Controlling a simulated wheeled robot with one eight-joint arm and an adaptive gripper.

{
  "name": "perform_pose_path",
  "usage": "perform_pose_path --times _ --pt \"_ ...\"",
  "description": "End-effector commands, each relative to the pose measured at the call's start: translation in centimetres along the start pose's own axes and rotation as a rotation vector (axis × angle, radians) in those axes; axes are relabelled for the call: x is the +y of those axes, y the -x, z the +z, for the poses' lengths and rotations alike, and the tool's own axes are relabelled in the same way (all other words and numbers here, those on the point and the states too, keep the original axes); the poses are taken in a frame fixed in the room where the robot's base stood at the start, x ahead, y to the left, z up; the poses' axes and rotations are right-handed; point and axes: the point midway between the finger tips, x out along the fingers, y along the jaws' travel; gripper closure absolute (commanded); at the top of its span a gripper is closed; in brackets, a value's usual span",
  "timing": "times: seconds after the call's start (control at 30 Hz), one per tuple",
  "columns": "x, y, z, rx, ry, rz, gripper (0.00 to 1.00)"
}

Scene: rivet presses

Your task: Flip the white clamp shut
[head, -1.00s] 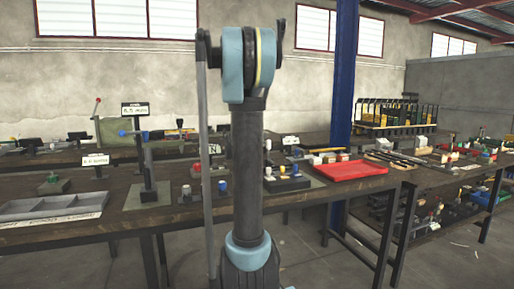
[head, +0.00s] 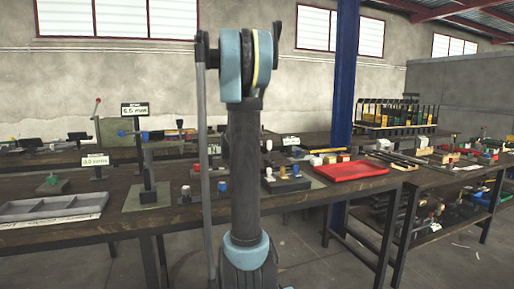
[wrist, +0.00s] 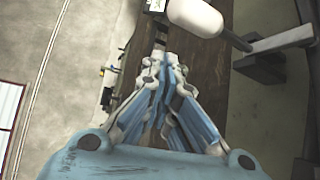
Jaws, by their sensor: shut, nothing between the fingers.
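In the wrist view my gripper (wrist: 164,60) has its fingers together with nothing between them. A white rounded handle end (wrist: 195,17) lies just beyond and to the right of the fingertips, joined to a pale lever (wrist: 275,42) with a dark base part; this looks like the white clamp. A gap shows between fingertips and handle, though depth is hard to judge. In the head view my gripper is not visible. White-tipped pieces stand on the bench there, one left of my arm (head: 185,191) and one right (head: 268,172); I cannot tell which is the clamp.
The dark bench (head: 315,200) carries a blue-tipped piece (head: 222,186), a sign post (head: 148,175), a grey tray (head: 55,207) and a red tray (head: 345,171). A blue column (head: 343,80) stands behind. Bare bench top shows between the pieces.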

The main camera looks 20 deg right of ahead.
Motion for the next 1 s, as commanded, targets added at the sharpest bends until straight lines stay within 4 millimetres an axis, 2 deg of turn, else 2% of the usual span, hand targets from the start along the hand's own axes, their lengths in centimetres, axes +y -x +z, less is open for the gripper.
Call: perform_pose_path --times 0.1,0.7,1.0 --pt "0.2 -0.3 -0.9 -0.004 0.000 -0.001 1.00" --pt "-1.9 8.4 -1.2 0.001 0.001 -0.001 1.00" --pt "-2.1 9.6 -1.2 -0.001 0.000 0.000 1.00"
